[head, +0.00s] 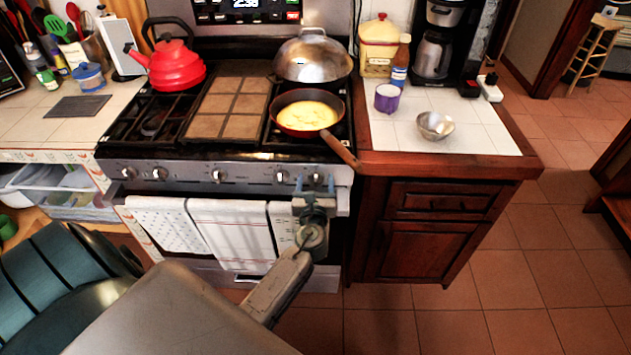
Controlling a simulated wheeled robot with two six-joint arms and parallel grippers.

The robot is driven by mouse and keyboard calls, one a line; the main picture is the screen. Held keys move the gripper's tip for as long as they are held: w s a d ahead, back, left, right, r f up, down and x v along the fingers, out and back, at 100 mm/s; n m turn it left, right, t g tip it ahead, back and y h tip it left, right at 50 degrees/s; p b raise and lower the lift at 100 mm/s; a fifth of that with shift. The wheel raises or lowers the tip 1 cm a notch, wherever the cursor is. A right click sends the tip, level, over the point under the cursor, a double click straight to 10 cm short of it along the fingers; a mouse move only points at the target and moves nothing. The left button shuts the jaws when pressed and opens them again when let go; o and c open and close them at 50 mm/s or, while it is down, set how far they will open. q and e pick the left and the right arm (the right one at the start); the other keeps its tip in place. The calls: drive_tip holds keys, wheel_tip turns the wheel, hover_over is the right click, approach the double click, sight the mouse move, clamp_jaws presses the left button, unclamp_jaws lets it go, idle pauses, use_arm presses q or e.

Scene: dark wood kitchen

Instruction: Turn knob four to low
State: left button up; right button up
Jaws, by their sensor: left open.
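The stove's front panel (190,172) carries a row of several round silver knobs. No number labels can be read, so I cannot tell for sure which is knob four. One knob (282,177) lies just left of my left gripper (315,183). The rightmost knob (317,179) shows between its fingertips. My left gripper is open and points at the panel's right end. Whether it touches a knob cannot be told. The knobs' exact settings are too small to read. My right gripper is not in view.
A pan (304,113) with yellow food sits on the front right burner, its handle (341,149) jutting over the front edge near my gripper. A domed lid (312,58) and a red kettle (174,68) stand behind. Towels (236,232) hang below the panel.

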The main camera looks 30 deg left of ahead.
use_arm(q)
drive_tip(key=c, duration=0.9)
drive_tip(key=shift+c, duration=0.2)
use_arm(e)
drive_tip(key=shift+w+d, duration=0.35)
